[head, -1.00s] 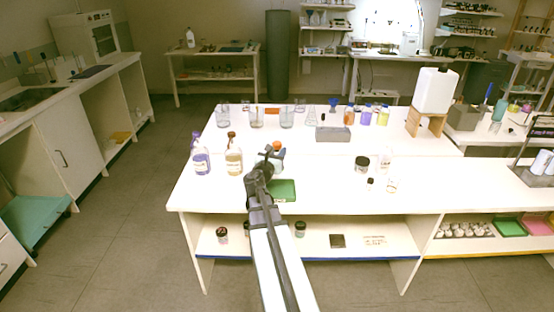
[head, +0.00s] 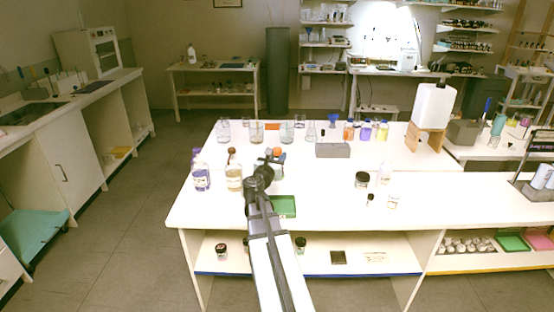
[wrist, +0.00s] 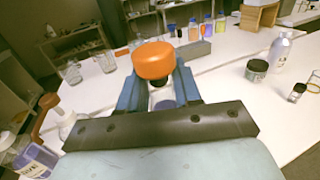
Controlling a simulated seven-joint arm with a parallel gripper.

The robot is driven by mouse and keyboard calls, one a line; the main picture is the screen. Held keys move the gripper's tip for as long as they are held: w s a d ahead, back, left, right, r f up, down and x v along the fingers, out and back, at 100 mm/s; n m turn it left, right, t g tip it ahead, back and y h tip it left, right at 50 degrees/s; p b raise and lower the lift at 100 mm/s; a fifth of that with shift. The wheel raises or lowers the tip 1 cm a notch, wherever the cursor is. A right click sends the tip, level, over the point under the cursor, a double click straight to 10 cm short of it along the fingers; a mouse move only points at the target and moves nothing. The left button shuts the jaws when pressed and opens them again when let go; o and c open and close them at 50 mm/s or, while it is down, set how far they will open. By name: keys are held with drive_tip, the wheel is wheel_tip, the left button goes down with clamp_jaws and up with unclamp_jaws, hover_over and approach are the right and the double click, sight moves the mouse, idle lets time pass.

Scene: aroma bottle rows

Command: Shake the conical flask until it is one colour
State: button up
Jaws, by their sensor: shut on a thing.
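My gripper (head: 272,157) is shut on a glass vessel with an orange cap, which I take for the conical flask (wrist: 162,93). The orange cap (wrist: 153,60) stands above the blue fingers in the wrist view, with clear glass and a patch of purple-blue below it. The flask's lower part is hidden by the gripper, so I cannot tell whether its contents are one colour. In the head view the cap (head: 277,151) shows just beyond the gripper, over the white table (head: 330,185) and near the green mat (head: 284,206).
Glass beakers (head: 256,131), a grey block (head: 332,150) and coloured bottles (head: 366,131) line the back. A dark-lidded jar (head: 362,180) stands right, with clear table between.

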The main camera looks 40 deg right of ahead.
clamp_jaws()
drive_tip(key=shift+r, duration=1.3)
drive_tip(key=shift+f, duration=1.45)
drive_tip(key=shift+r, duration=0.15)
